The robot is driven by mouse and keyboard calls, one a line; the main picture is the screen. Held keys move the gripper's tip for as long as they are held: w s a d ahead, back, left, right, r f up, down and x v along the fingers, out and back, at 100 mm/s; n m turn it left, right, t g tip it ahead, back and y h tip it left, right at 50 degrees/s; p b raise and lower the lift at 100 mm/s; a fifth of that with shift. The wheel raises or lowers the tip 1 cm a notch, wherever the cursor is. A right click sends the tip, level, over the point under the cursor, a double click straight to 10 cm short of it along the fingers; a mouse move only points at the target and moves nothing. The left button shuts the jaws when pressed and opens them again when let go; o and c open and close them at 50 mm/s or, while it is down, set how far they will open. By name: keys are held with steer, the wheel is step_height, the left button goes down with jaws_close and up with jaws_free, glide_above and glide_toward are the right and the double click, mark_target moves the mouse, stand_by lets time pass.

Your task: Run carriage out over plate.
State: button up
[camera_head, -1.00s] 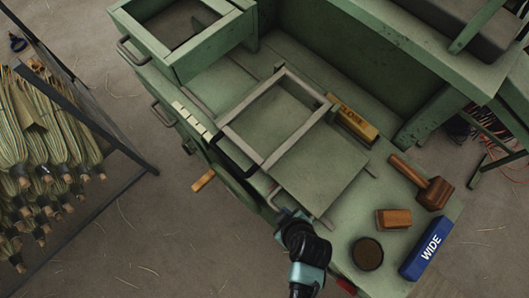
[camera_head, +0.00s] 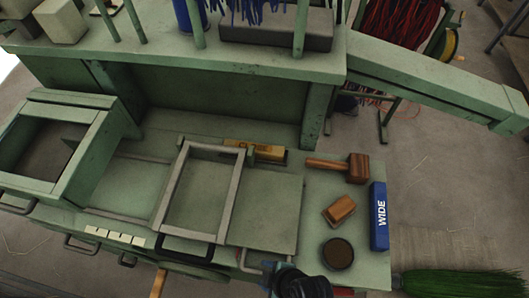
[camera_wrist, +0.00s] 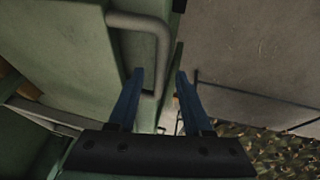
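The carriage (camera_head: 236,194), an open rectangular grey frame, sits on the green bench with its right side at the left edge of the plate. The plate (camera_head: 268,212) is a flat green sheet to its right. A black handle (camera_head: 186,257) shows at the carriage's front. My gripper (camera_head: 268,268) is at the bench's front edge, just in front of the plate; its fingers are barely visible there. In the wrist view my gripper (camera_wrist: 160,72) is open, with two blue fingers apart. A bent grey bar (camera_wrist: 160,60) reaches between them; I cannot tell whether they touch it.
A green box frame (camera_head: 98,115) stands left on the bench. A yellow block (camera_head: 268,152) lies behind the plate.

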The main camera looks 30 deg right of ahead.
steer(key=shift+w+a, duration=0.1)
steer(key=shift+w, duration=0.05)
steer(key=b+v, duration=0.1)
steer(key=v, duration=1.2)
stand_by(0.6)
